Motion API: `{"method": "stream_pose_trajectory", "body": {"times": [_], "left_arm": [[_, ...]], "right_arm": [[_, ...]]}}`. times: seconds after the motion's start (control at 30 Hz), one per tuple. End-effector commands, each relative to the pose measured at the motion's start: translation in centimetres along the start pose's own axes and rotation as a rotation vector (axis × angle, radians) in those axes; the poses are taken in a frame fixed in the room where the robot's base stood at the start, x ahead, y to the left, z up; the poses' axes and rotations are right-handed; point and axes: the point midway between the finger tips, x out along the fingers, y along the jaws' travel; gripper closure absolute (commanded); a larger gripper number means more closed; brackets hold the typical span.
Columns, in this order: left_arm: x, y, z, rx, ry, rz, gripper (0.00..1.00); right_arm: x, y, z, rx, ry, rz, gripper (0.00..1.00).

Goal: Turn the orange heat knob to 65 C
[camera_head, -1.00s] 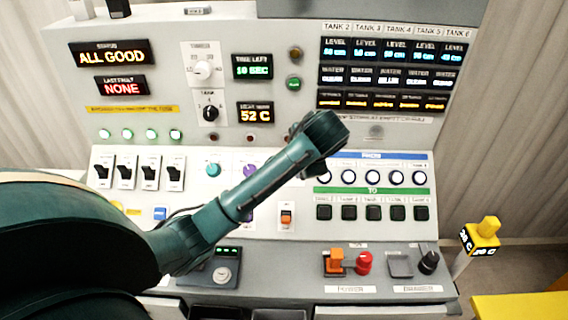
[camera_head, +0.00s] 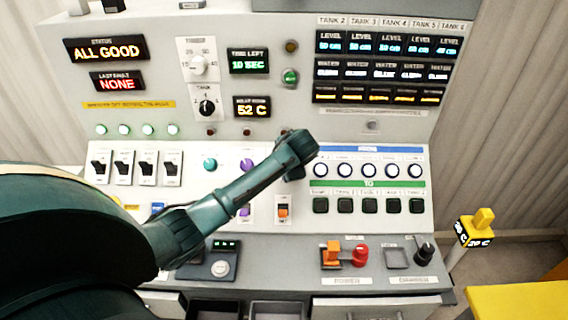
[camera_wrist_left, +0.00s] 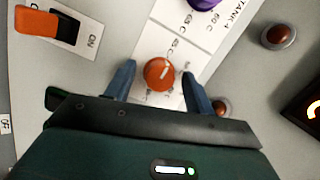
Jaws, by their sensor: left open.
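The orange heat knob (camera_wrist_left: 159,73) is round with a white pointer line and shows in the left wrist view, on a white label with temperature marks. The marks near it are partly hidden or too blurred to read in full. My left gripper (camera_wrist_left: 158,69) is open, with one blue finger on each side of the knob and a gap on both sides. In the head view my left arm ends over the panel's middle and hides the orange knob. My right gripper is in neither view.
A purple knob (camera_wrist_left: 203,4) sits just beyond the orange one. An orange switch (camera_wrist_left: 36,22) and red-brown lamps (camera_wrist_left: 278,36) are nearby. The display (camera_head: 252,107) reads 52 C.

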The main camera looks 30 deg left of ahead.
Motion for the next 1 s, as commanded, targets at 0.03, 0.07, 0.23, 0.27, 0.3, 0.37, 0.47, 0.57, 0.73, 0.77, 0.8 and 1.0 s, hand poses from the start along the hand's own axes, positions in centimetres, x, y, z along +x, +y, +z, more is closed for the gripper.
{"method": "stream_pose_trajectory", "body": {"times": [0.03, 0.07, 0.23, 0.27, 0.3, 0.37, 0.47, 0.57, 0.73, 0.77, 0.8, 1.0], "left_arm": [[-0.01, 0.00, -0.03, 0.000, 0.001, 0.000, 0.46], [-0.02, 0.00, -0.03, 0.000, 0.001, 0.000, 0.46], [-0.04, -0.01, -0.04, 0.000, 0.001, 0.000, 0.54], [-0.05, -0.01, -0.04, 0.000, 0.001, 0.000, 0.57], [-0.05, -0.01, -0.04, 0.000, 0.001, 0.000, 0.60], [-0.06, -0.01, -0.04, 0.000, 0.001, 0.000, 0.65], [-0.06, -0.01, -0.04, 0.000, 0.001, 0.000, 0.73], [-0.06, -0.01, -0.04, 0.000, 0.001, 0.000, 0.81], [-0.06, -0.01, -0.03, 0.000, 0.001, 0.000, 0.91], [-0.06, -0.01, -0.03, 0.001, 0.001, -0.001, 0.91], [-0.06, -0.01, -0.03, 0.003, 0.001, -0.001, 0.91], [-0.07, -0.01, -0.02, 0.046, 0.002, -0.011, 0.91]], "right_arm": [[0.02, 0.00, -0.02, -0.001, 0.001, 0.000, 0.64], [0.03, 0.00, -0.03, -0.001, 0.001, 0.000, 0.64], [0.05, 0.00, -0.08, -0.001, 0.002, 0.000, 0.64], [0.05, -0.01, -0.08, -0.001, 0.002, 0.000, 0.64], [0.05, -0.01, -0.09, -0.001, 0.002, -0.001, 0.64], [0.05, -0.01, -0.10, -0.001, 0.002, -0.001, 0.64], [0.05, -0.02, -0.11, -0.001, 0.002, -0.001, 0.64], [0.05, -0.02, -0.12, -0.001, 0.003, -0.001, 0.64], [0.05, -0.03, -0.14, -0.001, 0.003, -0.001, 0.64], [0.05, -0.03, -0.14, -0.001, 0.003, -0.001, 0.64], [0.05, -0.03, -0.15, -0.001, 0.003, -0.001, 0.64], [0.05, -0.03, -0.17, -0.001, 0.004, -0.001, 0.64]]}}
